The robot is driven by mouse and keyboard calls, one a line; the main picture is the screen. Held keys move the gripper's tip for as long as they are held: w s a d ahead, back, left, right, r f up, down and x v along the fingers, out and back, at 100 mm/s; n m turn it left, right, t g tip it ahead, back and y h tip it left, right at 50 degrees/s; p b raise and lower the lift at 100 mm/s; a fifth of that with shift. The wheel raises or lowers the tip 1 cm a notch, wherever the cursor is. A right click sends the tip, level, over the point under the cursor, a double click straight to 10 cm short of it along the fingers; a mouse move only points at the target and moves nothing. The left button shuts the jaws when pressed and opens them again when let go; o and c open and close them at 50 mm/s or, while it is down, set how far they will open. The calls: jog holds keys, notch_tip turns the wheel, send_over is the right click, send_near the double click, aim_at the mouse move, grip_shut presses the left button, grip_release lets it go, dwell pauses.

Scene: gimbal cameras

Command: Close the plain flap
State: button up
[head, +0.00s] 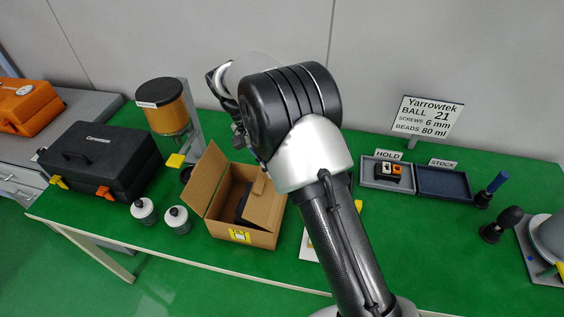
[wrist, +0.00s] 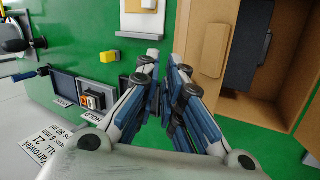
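An open cardboard box (head: 262,238) stands on the green table with a dark item (head: 242,203) inside. A plain tan flap (head: 205,180) stands up and leans outward on its left side. A smaller tan flap (head: 259,187) shows at the right of the opening. A yellow label (head: 239,236) is on the box front. In the wrist view, the box (wrist: 289,60) is at upper right, with a tan flap (wrist: 214,50) along its left edge. My gripper (wrist: 166,62) is left of it, with a narrow empty gap between the fingertips. In the head view my arm hides the gripper.
HOLD tray (head: 370,183) and STOCK tray (head: 445,183) lie right of my arm. A sign (head: 428,116) stands behind them.

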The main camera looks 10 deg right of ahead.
jog(key=d+r+m+y, duration=0.1)
jog(key=m+y, duration=0.1)
jog(key=s+d+m+y+p, duration=0.1)
jog(key=m+y, duration=0.1)
jog(key=d+r+m+y, duration=0.1)
jog(key=y, duration=0.1)
jog(key=shift+s+d+r+m+p, duration=0.3)
jog(key=shift+s+d+m+p, duration=0.05)
jog(key=shift+d+m+p, duration=0.05)
grip_shut()
jog(key=w+d+r+m+t+y+p, duration=0.15)
jog(key=d+r+m+t+y, duration=0.35)
jog(key=m, duration=0.5)
jog(key=shift+t+h, duration=0.3)
jog(key=shift+h, duration=0.1)
jog(key=b+x, duration=0.1)
jog(key=x, duration=0.3)
jog(key=b+x, duration=0.2)
jog(key=x, duration=0.2)
jog(key=b+x, duration=0.1)
jog(key=x, duration=0.4)
jog(key=shift+d+f+b, duration=0.15)
jog(key=shift+d+b, duration=0.2)
jog(key=shift+d, duration=0.1)
jog(key=shift+a+p, duration=0.15)
jog(key=shift+p, duration=0.85)
jog(key=shift+a+h+p, duration=0.1)
jog(key=shift+h+p, duration=0.3)
jog(key=shift+p, duration=0.3)
